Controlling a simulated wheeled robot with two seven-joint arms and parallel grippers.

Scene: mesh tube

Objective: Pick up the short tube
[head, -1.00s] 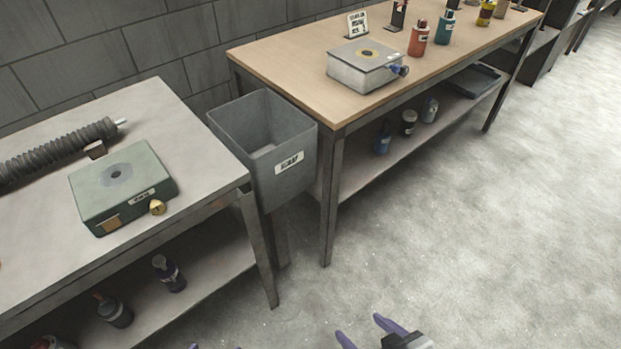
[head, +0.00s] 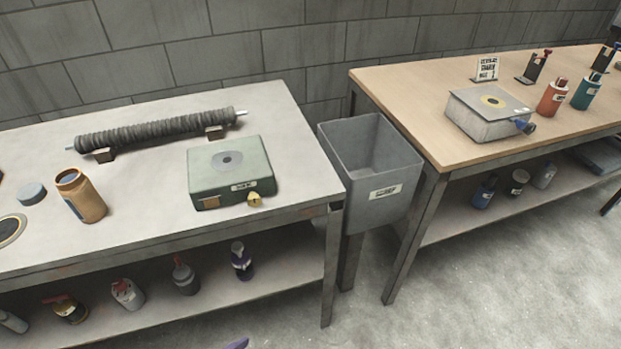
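A dark ribbed tube (head: 160,130) lies along a rod across two small blocks at the back of the grey left table in the head view. Pale rod ends stick out at both sides. It is the only tube I can make out, and I cannot tell whether it is the short one. A purple fingertip (head: 236,344), apparently of my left gripper, shows at the bottom edge, well below and apart from the tube. The rest of that gripper is out of frame, so its opening is hidden. My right gripper is not in view.
A green box (head: 215,160) with a yellow padlock stands in front of the tube's right end. An orange-brown jar (head: 90,202) and a grey puck (head: 31,194) are at left. A grey bin (head: 345,150) stands between this table and the wooden table (head: 400,90).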

